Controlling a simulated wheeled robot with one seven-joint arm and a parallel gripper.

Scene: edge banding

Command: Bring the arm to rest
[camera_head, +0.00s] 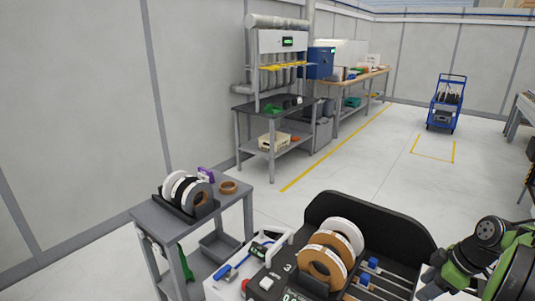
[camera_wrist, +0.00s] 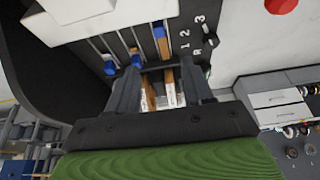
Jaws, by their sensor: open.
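My arm (camera_head: 487,250), green and black, stands at the lower right of the head view; its end is cut off there. In the wrist view my gripper (camera_wrist: 160,82) shows two dark fingers spread apart, with its green body below. The fingers point at a dark machine panel with slots, blue clips (camera_wrist: 159,31) and the marks 1, 2, 3 and R. Brown and white strips (camera_wrist: 170,84) show between the fingers. I cannot tell how close they are; neither finger is seen pressing on them.
Brown and white rolls (camera_head: 325,262) stand on the machine, in front of its black curved guard (camera_head: 408,228). A grey side table (camera_head: 140,213) holds more rolls and a purple item. A workbench (camera_head: 262,113) and a blue cart (camera_head: 446,103) stand further back. The floor between is clear.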

